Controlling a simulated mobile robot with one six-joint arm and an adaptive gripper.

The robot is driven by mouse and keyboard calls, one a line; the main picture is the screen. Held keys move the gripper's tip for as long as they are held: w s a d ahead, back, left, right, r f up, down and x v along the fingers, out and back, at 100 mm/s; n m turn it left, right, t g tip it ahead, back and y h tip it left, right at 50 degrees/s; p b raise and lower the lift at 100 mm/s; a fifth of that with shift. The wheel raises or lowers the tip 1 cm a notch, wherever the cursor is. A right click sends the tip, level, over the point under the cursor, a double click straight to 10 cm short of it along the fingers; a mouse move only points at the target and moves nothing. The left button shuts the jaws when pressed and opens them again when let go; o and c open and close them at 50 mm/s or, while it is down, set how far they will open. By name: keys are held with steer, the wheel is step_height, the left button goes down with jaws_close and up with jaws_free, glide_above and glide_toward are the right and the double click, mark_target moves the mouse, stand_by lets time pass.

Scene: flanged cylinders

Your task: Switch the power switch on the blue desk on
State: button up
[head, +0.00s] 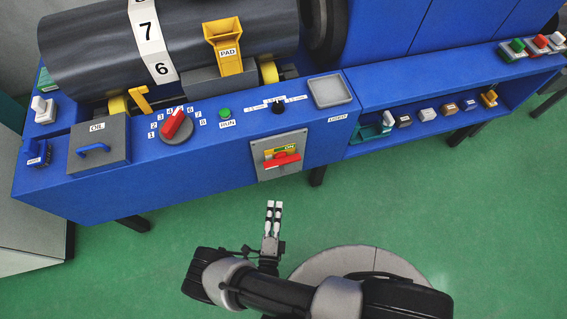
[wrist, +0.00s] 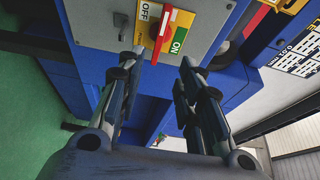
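The power switch is a grey plate (head: 279,155) on the front of the blue desk (head: 235,162), with a red handle (head: 283,161) across a yellow face. In the wrist view the red handle (wrist: 162,36) lies between a white OFF label (wrist: 145,11) and a green ON label (wrist: 179,40).
On the desk top are a red rotary dial (head: 173,124), a green RUN button (head: 225,113), a grey tray (head: 330,91) and an OIL lid (head: 98,144). A shelf (head: 375,148) at right holds several small switches. The green floor before the desk is clear.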

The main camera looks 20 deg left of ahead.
mark_target(281, 165)
steer(key=w+a, duration=0.1)
steer(key=w, duration=0.4)
steer(key=w+b, duration=0.1)
steer(key=w, duration=0.5)
steer(key=w+a, duration=0.1)
steer(key=w, duration=0.4)
steer(key=shift+w+a+b, duration=0.3)
steer(key=shift+b, duration=0.1)
steer(key=shift+c, duration=0.4)
jaws_close()
